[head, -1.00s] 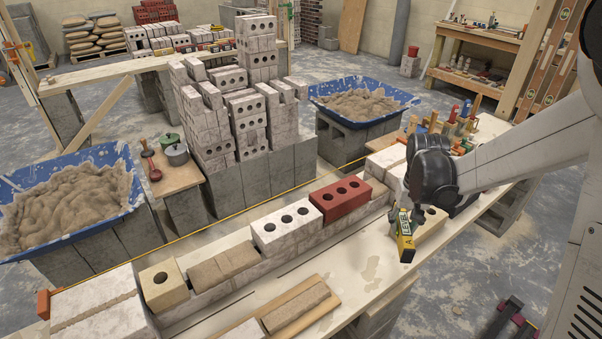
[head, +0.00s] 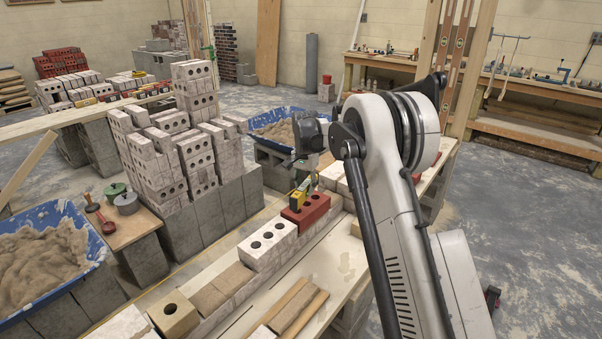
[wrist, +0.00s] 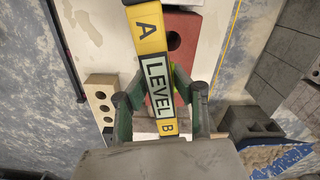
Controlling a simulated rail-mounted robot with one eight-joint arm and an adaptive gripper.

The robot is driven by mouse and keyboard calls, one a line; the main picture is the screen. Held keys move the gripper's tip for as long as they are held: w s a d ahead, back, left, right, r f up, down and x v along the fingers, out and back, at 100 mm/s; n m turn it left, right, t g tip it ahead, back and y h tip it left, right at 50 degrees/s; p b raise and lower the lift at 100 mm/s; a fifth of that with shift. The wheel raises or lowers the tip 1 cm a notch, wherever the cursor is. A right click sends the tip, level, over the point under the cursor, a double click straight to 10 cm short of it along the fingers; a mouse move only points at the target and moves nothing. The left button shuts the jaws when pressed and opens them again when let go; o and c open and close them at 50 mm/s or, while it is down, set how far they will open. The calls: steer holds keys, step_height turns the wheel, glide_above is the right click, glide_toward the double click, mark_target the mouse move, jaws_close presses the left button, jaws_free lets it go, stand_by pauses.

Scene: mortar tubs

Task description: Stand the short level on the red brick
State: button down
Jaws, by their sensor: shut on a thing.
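The short level is yellow and black with a "LEVEL" label and end marks A and B. In the head view the short level (head: 299,196) is upright over the back part of the red brick (head: 312,208); I cannot tell whether its lower end touches the brick. My gripper (head: 305,176) is shut on the level, with a finger on each side of it in the wrist view (wrist: 158,95). The red brick, with round holes, lies on the pale brick course. In the wrist view the level covers part of the red brick (wrist: 186,35).
A white holed brick (head: 268,243) sits in front of the red brick on the same course. A cream brick (head: 174,313) is nearer the front. A blue mortar tub (head: 262,118) stands behind, beside tall brick stacks (head: 190,150). My arm hides the right of the bench.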

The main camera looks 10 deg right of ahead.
steer(key=w+r+m+p, duration=0.1)
steer(key=w+m, duration=0.1)
steer(key=w, duration=0.3)
steer(key=shift+w+a+f+b, duration=0.1)
steer(key=shift+f+b, duration=0.45)
steer(key=shift+f, duration=0.9)
steer(key=shift+w+f+b, duration=0.1)
steer(key=shift+f+b, duration=0.45)
steer(key=shift+f, duration=0.9)
steer(key=shift+f, duration=0.4)
steer(key=c, duration=1.4)
jaws_free()
